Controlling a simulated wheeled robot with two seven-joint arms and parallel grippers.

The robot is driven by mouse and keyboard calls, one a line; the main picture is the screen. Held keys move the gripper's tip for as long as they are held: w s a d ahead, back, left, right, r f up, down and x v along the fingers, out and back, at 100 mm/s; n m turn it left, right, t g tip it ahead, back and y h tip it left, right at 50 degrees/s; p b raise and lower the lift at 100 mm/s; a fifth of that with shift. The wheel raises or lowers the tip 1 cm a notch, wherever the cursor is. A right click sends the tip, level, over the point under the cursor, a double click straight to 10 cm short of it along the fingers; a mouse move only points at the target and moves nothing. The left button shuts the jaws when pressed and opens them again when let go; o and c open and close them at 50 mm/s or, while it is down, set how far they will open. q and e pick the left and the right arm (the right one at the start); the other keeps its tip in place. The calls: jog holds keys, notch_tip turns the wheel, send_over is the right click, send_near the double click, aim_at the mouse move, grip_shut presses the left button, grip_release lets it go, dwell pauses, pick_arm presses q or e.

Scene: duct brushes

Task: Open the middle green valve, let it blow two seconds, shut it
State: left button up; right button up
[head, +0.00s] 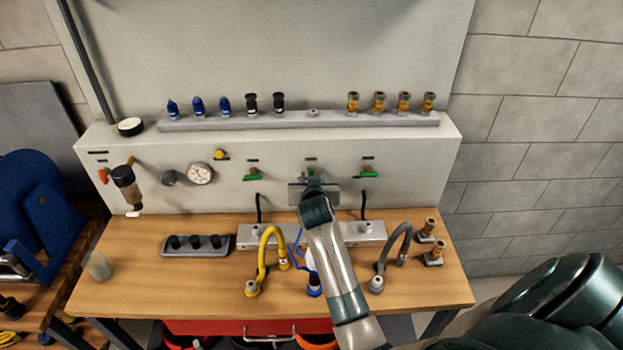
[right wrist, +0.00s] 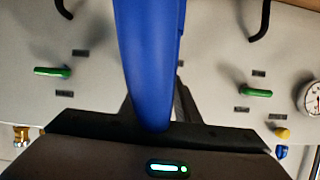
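In the head view the middle green valve (head: 311,173) is on the pale panel, mostly hidden behind my right gripper. My right gripper (head: 313,188) is right in front of it, near or at the handle. I cannot tell whether they touch. My left gripper is not in view.
A pressure gauge (head: 201,173) and a yellow knob (head: 220,154) are on the panel's left part. Several fittings line the rail (head: 330,121) above.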

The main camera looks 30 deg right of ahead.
jog(key=shift+s, duration=0.1)
jog(key=b+v, duration=0.3)
jog(key=v, duration=0.9)
jog(key=shift+b, duration=0.3)
jog(key=shift+d+f, duration=0.1)
